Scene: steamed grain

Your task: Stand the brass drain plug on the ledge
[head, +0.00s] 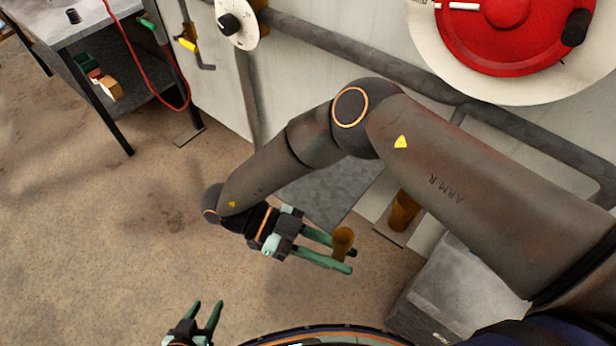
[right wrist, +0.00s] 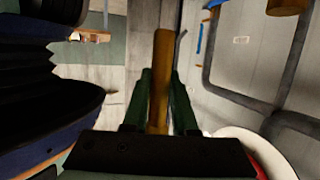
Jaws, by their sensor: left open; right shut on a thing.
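The brass drain plug (head: 343,238) is between the green fingers of my right gripper (head: 351,260), which is shut on it. In the right wrist view the plug (right wrist: 161,75) shows as a long brass bar between the fingers. My left gripper (head: 208,304) is open and empty at the bottom of the head view, apart from the plug. I cannot tell for sure which surface is the ledge; a grey slab (head: 325,190) lies partly hidden behind my right arm.
A brass cylinder (head: 404,210) stands on a small plate by the wall. A red wheel (head: 505,35) and a grey pipe (head: 330,42) are on the wall. A grey box (head: 440,290) is at lower right. A table (head: 90,30) stands at upper left. The left floor is clear.

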